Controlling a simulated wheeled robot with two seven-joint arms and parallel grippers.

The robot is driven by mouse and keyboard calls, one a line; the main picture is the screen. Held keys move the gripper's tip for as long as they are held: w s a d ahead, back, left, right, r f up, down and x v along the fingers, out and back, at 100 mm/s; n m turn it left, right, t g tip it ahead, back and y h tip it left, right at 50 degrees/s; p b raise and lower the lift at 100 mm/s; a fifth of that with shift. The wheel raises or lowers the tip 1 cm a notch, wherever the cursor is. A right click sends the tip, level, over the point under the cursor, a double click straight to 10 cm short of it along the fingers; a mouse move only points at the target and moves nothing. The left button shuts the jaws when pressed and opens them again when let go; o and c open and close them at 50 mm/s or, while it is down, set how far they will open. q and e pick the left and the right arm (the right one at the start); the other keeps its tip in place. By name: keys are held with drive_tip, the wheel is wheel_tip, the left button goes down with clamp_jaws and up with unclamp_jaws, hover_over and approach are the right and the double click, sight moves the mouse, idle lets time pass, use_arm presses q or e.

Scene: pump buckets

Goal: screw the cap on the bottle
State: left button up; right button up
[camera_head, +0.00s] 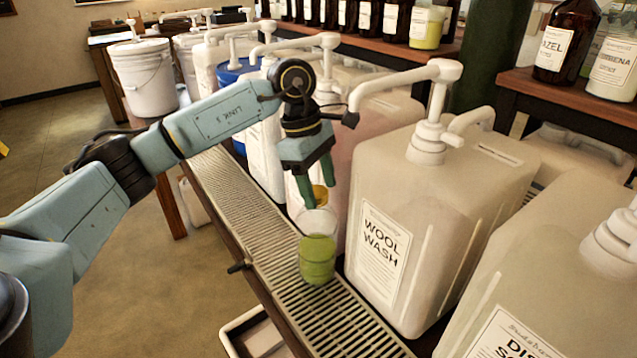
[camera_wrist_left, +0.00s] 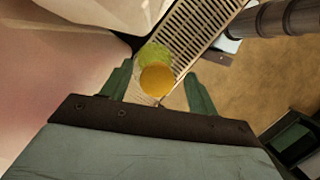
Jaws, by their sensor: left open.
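The bottle (camera_head: 317,258) is a clear round container with green liquid in its lower part, upright on the slatted rack. In the left wrist view the cap (camera_wrist_left: 156,80) is a round disc overlapping the green bottle (camera_wrist_left: 152,55). I cannot tell whether the cap touches the bottle. My left gripper (camera_head: 320,195) points down over the bottle. In the left wrist view its open fingers (camera_wrist_left: 159,70) stand on either side of the cap, with visible gaps. My right gripper is not in view.
A large white "Wool Wash" pump container (camera_head: 440,210) stands close to the right of the bottle. More pump containers line the back of the slatted rack (camera_head: 335,315). A white bucket (camera_head: 145,78) stands at the far left. The floor at left is open.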

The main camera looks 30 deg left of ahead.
use_arm(q)
drive_tip(key=shift+w+a, duration=0.1)
drive_tip(key=n+t, duration=0.1)
drive_tip(key=n, duration=0.2)
drive_tip(key=shift+r+n, duration=0.1)
drive_tip(key=shift+n, duration=0.2)
drive_tip(key=shift+w+a+n+t+y, duration=0.15)
drive_tip(key=shift+n+t+y, duration=0.15)
drive_tip(key=shift+n, duration=0.9)
drive_tip(key=n, duration=0.3)
drive_tip(key=shift+n+t+y, duration=0.3)
drive_tip(key=shift+t, duration=0.1)
drive_tip(key=n+y, duration=0.1)
drive_tip(key=n, duration=0.4)
drive_tip(key=shift+t, duration=0.3)
drive_tip(key=c, duration=1.1)
